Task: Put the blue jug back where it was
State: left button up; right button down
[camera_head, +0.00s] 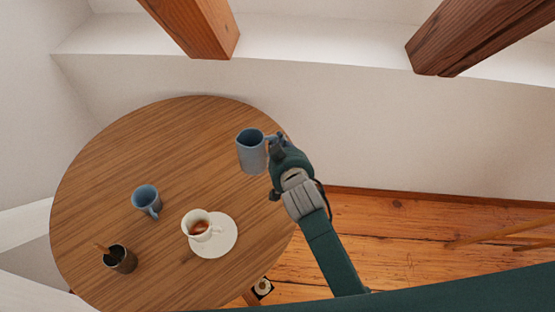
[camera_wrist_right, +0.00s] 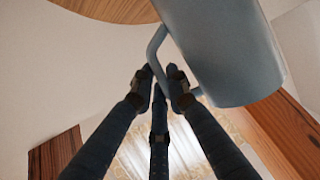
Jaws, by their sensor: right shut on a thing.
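The blue jug (camera_head: 251,153) is a grey-blue vessel, upright near the right edge of the round table in the head view. My right gripper (camera_head: 274,148) is shut on its handle, from the right side. In the right wrist view the jug (camera_wrist_right: 222,52) fills the upper right, and the fingers of my right gripper (camera_wrist_right: 162,85) close around the handle. Whether the jug touches the table or hangs above it, I cannot tell. My left gripper is not in view.
On the round wooden table (camera_head: 170,140) stand a blue mug (camera_head: 146,200), a white cup (camera_head: 199,225) on a white saucer (camera_head: 224,241), and a dark cup (camera_head: 121,259) with a stick in it. The table's back part is clear. Timber beams (camera_head: 197,25) and a white wall stand behind.

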notch_tip(320, 180, down, 3)
jog(key=shift+f, duration=0.75)
notch_tip(320, 180, down, 3)
jog(key=shift+f+b, duration=0.15)
jog(key=shift+b, duration=0.15)
jog(key=shift+f, duration=0.2)
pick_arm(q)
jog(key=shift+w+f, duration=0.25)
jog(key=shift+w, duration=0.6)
pick_arm(e)
jog(key=shift+w, duration=0.1)
jog(key=shift+f, duration=0.15)
jog(key=c, duration=1.7)
grip_release()
jog(key=shift+f, duration=0.1)
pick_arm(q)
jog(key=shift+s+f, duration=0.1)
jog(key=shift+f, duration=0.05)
